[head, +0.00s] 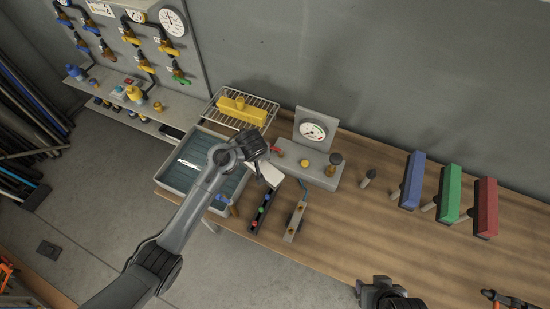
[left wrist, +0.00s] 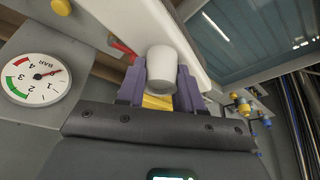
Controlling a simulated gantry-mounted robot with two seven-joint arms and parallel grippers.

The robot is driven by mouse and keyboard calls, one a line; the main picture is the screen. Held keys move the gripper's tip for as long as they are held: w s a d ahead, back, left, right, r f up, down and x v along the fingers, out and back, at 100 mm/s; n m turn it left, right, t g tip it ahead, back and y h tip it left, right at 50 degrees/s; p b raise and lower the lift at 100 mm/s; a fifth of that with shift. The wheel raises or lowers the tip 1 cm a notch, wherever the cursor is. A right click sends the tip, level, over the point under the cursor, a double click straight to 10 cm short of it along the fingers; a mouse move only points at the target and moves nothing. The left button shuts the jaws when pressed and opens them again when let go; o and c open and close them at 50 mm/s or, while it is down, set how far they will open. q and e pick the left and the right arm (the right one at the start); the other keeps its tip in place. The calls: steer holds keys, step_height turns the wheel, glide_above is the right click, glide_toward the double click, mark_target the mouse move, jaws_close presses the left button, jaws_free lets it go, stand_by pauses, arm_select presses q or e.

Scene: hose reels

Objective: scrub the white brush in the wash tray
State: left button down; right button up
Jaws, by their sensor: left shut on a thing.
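The white brush (head: 271,176) shows as a pale block just beyond my left gripper (head: 264,164) in the head view. In the left wrist view, the purple fingers of my left gripper (left wrist: 160,88) are shut on the brush's white round handle (left wrist: 162,68). The white brush body (left wrist: 140,28) extends behind the handle. The wash tray (head: 166,184), grey with blue-green water, lies to the left of the gripper, partly hidden by my arm. It also shows at the upper right in the left wrist view (left wrist: 222,68). The brush is beside the tray, not over the water. My right gripper (head: 385,293) is at the bottom edge, its fingers unclear.
A yellow block (head: 242,110) sits on a wire rack (head: 268,103) behind the tray. A gauge stand (head: 310,162) is close to the right of my left gripper. A dark strip with coloured buttons (head: 262,212) lies in front. Blue, green and red blocks (head: 413,180) stand further right.

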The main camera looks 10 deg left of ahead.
arm_select(q)
steer(key=a+r+n+y+p, duration=0.15)
steer(key=a+r+p, duration=0.3)
steer(key=a, duration=0.65)
steer(key=a+r+n+p, duration=0.2)
steer(key=a+r+p, duration=0.25)
steer(key=a, duration=0.65)
step_height(320, 180, down, 19)
steer(key=w+b, duration=0.1)
steer(key=b, duration=1.7)
steer(key=shift+d+f, duration=0.2)
steer(key=shift+d, duration=0.15)
